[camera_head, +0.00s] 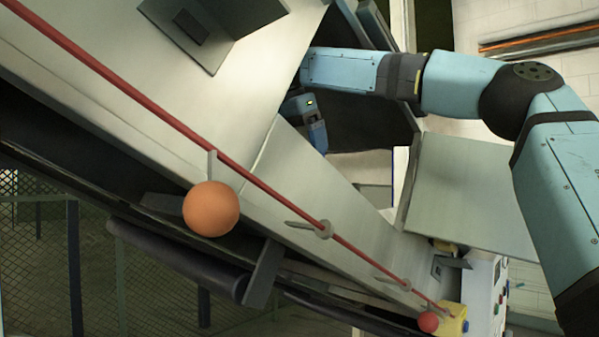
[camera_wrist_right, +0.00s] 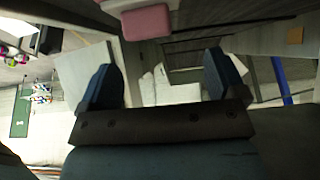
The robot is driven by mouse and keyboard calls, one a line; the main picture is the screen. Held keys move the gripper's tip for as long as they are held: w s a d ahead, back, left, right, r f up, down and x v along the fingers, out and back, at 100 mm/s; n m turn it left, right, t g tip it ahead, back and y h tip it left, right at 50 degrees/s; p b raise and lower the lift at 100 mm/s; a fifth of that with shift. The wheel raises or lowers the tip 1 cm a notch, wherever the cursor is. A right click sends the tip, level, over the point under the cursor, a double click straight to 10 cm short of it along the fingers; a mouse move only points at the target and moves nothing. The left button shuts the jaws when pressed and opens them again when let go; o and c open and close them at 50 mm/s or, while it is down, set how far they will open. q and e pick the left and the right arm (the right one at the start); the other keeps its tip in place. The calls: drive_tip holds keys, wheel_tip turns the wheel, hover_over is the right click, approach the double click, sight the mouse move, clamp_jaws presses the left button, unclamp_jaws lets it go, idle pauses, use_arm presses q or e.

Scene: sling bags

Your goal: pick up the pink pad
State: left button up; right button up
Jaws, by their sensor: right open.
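The pink pad (camera_wrist_right: 147,22) shows at the top of the right wrist view, on the edge of a pale surface. I cannot make it out in the head view. My right gripper (camera_wrist_right: 160,66) is open, with its two dark blue fingers spread wide and nothing between them. The pad lies beyond the fingertips, apart from them, nearer the left finger in the picture. In the head view my right gripper (camera_head: 316,132) hangs in the opening beside the pale conveyor structure, partly hidden by it. My left gripper is not in view.
A long pale conveyor frame (camera_head: 110,85) runs diagonally, with a red cord (camera_head: 255,180) and an orange ball (camera_head: 211,209) along its side. A flat grey panel (camera_head: 470,195) stands right of the opening. A control box with buttons (camera_head: 490,285) is at the lower right.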

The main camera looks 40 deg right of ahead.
drive_tip(key=x, duration=0.3)
drive_tip(key=s+p+x, duration=0.1)
drive_tip(key=x, duration=0.2)
drive_tip(key=shift+s+d+f, duration=0.1)
drive_tip(key=shift+s+f, duration=0.05)
drive_tip(key=shift+d+f+p, duration=0.2)
drive_tip(key=shift+f+p, duration=0.1)
drive_tip(key=shift+f, duration=0.15)
drive_tip(key=shift+a, duration=0.15)
drive_tip(key=shift+r, duration=0.1)
drive_tip(key=c, duration=1)
